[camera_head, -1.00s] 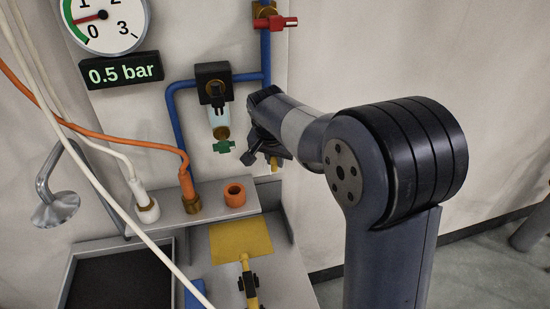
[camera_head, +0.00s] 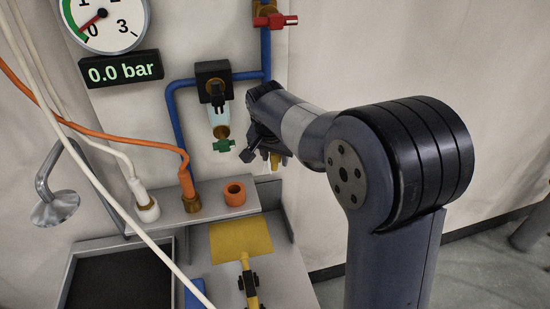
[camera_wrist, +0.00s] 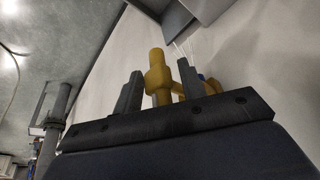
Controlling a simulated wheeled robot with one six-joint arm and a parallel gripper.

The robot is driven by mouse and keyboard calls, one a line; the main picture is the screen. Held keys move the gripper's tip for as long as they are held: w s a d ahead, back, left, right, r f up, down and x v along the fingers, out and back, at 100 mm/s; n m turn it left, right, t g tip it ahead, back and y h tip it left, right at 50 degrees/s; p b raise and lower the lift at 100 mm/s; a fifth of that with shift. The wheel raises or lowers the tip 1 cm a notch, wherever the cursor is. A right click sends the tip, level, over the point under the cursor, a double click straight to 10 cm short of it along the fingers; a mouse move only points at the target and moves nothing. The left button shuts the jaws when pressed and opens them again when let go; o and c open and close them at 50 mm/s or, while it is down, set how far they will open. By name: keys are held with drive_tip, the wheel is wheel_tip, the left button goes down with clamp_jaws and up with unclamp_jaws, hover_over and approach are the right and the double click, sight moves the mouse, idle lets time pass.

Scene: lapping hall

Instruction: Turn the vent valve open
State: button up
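No part is labelled as the vent valve. A yellow fitting with a side branch (camera_wrist: 158,72) shows between my fingers in the wrist view. It also shows just below my gripper in the head view (camera_head: 275,161). My gripper (camera_wrist: 160,92) has its two grey fingers apart, with the fitting between or beyond them; I see no clear contact. On the panel are a green wing valve (camera_head: 223,146) under a clear bowl, a black regulator block (camera_head: 213,80) with a black knob, and a red-handled valve (camera_head: 275,21) at the top. My gripper is right of the green valve.
A gauge (camera_head: 104,20) and a display (camera_head: 121,69) reading 0.0 bar are on the wall. A ledge (camera_head: 165,214) holds hose fittings and an orange ring (camera_head: 234,192). A yellow plate (camera_head: 240,237) and a dark tray (camera_head: 116,275) lie below. Hoses cross the left side.

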drive_tip(key=b+v, duration=0.1)
drive_tip(key=v, duration=0.9)
drive_tip(key=shift+f, duration=0.1)
drive_tip(key=p+x, duration=0.1)
drive_tip(key=x, duration=0.9)
drive_tip(key=shift+w+d+f, duration=0.1)
drive_tip(key=shift+w+f, duration=0.05)
drive_tip(key=shift+f, duration=0.15)
